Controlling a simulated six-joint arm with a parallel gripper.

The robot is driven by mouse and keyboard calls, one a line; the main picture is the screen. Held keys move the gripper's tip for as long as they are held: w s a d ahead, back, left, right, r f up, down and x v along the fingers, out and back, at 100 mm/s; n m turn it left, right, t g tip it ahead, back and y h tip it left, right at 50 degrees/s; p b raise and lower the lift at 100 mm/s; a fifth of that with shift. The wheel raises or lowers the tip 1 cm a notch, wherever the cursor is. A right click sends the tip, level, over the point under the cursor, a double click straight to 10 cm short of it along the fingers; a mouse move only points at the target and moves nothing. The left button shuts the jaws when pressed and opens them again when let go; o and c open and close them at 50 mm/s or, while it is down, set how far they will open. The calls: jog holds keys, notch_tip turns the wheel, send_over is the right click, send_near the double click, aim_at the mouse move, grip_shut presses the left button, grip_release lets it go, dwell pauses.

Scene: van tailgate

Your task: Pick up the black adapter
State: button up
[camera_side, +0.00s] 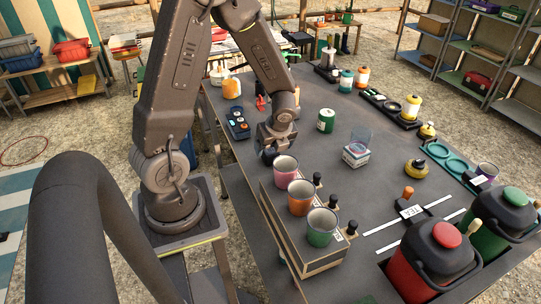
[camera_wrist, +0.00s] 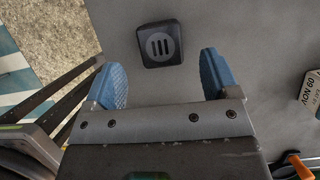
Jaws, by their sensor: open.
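The black adapter (camera_wrist: 160,44), a small dark rounded block with three slots in its top, lies on the grey table top in the wrist view. My gripper (camera_wrist: 161,80) is open, its two blue fingers apart and nothing between them. The adapter is just beyond the fingertips, roughly centred between them. In the side view my gripper (camera_side: 270,153) is low over the table, left of centre, behind the pink cup. I cannot make out the adapter there; my arm and the cups may hide it.
A wooden rack (camera_side: 285,226) holds a pink cup (camera_side: 285,168), an orange cup (camera_side: 301,197) and a green cup (camera_side: 321,227) close to my gripper. A dark tray (camera_side: 237,124) lies left of it and a green can (camera_side: 326,120) behind. The table between can and boxed glass (camera_side: 356,152) is clear.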

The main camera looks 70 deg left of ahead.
aim_at(271, 151)
jog(key=x, duration=0.5)
jog(key=shift+w+a, duration=0.1)
jog(key=c, duration=1)
